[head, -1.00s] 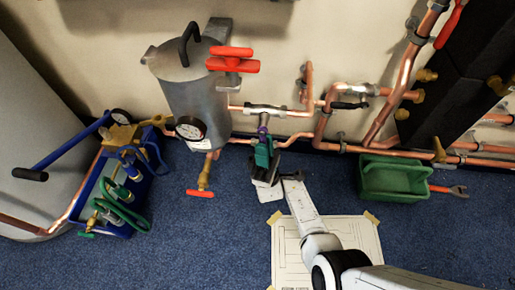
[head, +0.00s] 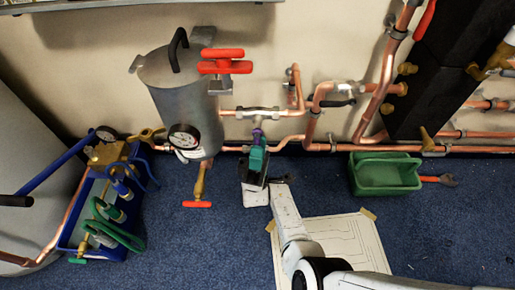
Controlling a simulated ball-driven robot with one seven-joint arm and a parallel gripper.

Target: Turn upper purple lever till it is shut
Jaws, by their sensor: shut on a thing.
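The purple lever (head: 258,137) hangs down from the valve on the upper horizontal copper pipe, right of the grey tank. It points toward the floor and toward me, across the line of the pipe. My gripper (head: 257,157), with teal fingers, is shut on the lever's lower end. The fingers hide that end. It is the only purple lever I can make out.
The grey tank (head: 180,92) with a gauge and red handles stands just left of my gripper. A blue tool tray (head: 112,250) lies at left, a green bin (head: 386,174) at right. A paper sheet (head: 350,236) lies on the blue carpet under my arm.

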